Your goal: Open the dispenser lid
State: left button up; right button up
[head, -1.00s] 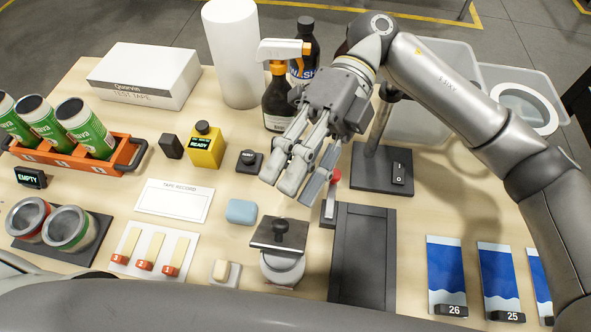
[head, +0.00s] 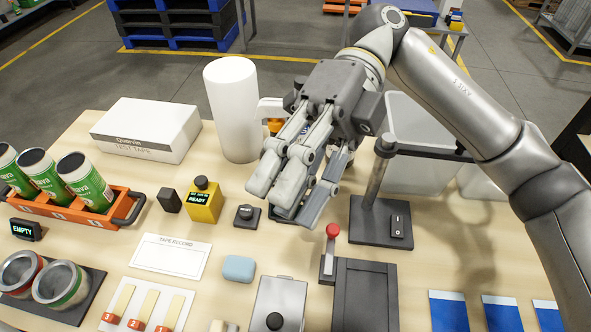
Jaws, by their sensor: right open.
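The dispenser (head: 262,327) is at the bottom edge of the head view, partly cut off. Its grey lid (head: 281,296) with a black knob (head: 275,321) looks lowered and flat; no opening shows. My right gripper (head: 292,200) is open and empty, above the table behind the dispenser, well apart from the lid and knob. My left gripper is out of view.
A red-knobbed lever (head: 332,232) and a dark flat plate (head: 365,300) are right of the dispenser. A blue sponge (head: 239,268) lies to its left. A post stand (head: 378,220) is right of my gripper. A white roll (head: 233,110) stands behind.

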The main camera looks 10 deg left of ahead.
aim_at(279, 304)
jog(key=k, duration=2)
